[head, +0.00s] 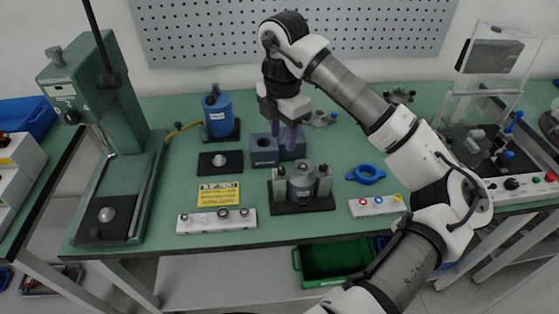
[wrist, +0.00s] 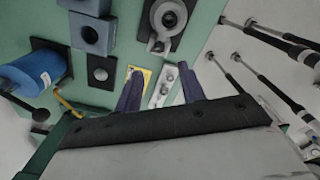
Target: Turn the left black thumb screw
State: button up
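No black thumb screw can be made out clearly. A grey fixture (head: 303,186) holding a dark grey cylinder between two upright side posts stands at the table's front middle; small dark parts on it are too small to identify. In the wrist view a round dark part with a light ring (wrist: 168,18) sits at the top; I cannot tell whether it is the same fixture. My gripper (head: 285,140) hangs fingers down over the blue-grey blocks, behind the fixture. In the wrist view its two purple fingers (wrist: 162,75) are apart with nothing between them.
Blue-grey blocks (head: 264,150) stand below my gripper. A white strip with several knobs (head: 216,220) and a yellow label (head: 219,194) lie left of the fixture. A green press (head: 95,130) stands far left.

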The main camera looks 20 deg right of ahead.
aim_at(282, 169)
notch_tip(282, 169, down, 10)
jog(key=shift+f+p, duration=0.15)
jog(key=shift+p, duration=1.05)
grip_shut()
